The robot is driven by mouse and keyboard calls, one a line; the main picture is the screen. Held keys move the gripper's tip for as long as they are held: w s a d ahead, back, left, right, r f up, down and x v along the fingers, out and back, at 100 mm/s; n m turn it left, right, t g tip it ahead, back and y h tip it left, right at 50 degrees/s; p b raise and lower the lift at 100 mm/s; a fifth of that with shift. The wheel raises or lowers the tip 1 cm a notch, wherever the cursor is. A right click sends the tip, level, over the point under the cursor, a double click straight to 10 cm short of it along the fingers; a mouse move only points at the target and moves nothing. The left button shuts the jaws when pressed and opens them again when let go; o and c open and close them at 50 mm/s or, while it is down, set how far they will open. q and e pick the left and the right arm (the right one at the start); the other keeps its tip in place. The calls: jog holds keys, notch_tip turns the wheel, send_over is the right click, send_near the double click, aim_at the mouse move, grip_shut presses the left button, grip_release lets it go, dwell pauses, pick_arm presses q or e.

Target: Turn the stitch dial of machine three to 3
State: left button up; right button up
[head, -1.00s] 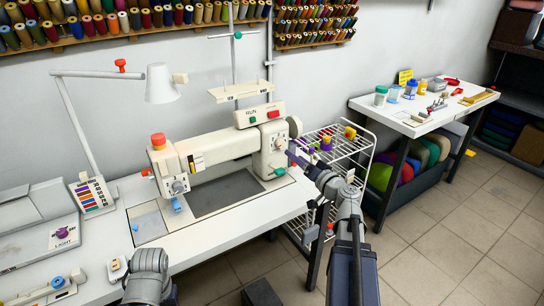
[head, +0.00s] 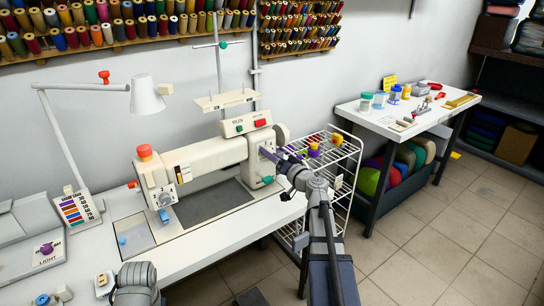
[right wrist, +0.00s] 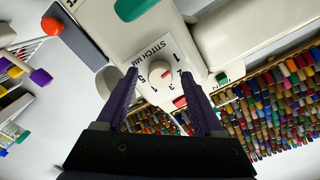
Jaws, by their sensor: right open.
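The cream sewing machine (head: 205,160) stands on a white table. Its stitch dial (right wrist: 160,90) shows in the right wrist view as a pale round knob beside the "STITCH MM" label, with a small red mark and numbers around it. I cannot clearly tell which number it points to. My right gripper (right wrist: 160,73) is open and empty, with one purple finger on each side of the dial in that picture. Whether they touch it is unclear. In the head view the right gripper (head: 268,155) is at the machine's right pillar, hiding the dial. My left arm's end shows at the bottom, its gripper out of view.
A wire rack (head: 325,165) with purple and orange items stands just right of the machine. A green lever (head: 268,180) sits low on the pillar. A lamp (head: 146,95) and colour chart (head: 76,209) stand left. A side table (head: 385,125) is farther right.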

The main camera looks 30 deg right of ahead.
grip_shut()
dwell(0.5)
jog(key=shift+m, duration=9.8)
